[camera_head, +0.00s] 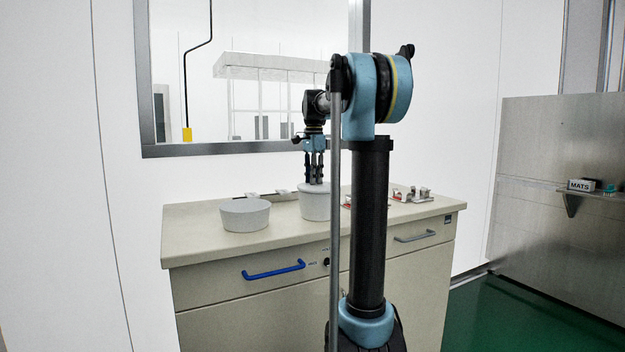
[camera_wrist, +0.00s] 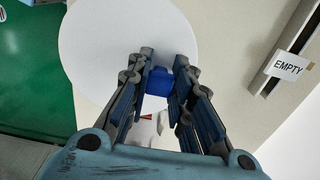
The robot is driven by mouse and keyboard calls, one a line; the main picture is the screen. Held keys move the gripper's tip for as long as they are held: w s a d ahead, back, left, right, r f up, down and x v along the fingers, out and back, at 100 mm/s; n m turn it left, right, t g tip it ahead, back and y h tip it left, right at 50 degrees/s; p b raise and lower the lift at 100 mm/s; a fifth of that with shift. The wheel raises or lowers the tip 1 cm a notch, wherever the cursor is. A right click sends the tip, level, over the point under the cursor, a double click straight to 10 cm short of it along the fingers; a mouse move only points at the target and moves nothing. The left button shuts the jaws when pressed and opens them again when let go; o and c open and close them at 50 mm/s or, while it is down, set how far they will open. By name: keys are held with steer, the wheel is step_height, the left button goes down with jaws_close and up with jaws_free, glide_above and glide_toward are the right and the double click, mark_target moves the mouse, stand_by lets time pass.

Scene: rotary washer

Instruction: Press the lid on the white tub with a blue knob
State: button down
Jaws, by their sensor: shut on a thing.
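My gripper (camera_head: 316,178) is over the right-hand white tub (camera_head: 314,207) on the cabinet top. In the wrist view its fingers (camera_wrist: 160,76) are shut on the blue knob (camera_wrist: 159,82). The knob stands in the middle of a round white lid (camera_wrist: 105,45). In the head view the lid (camera_head: 308,187) shows as a pale band at the top of this tub, level as far as I can see. I cannot tell whether it is fully seated. The knob is hidden there by the fingers.
A second white tub (camera_head: 245,215) stands to the left on the beige cabinet top (camera_head: 200,245). Small metal fittings (camera_head: 410,194) lie to the right. An "EMPTY" label (camera_wrist: 289,66) shows in the wrist view. A blue drawer handle (camera_head: 273,271) is on the front.

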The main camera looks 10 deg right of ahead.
steer(key=c, duration=1.3)
jaws_free()
steer(key=shift+c, duration=0.2)
step_height(320, 180, up, 12)
steer(key=shift+f, duration=0.1)
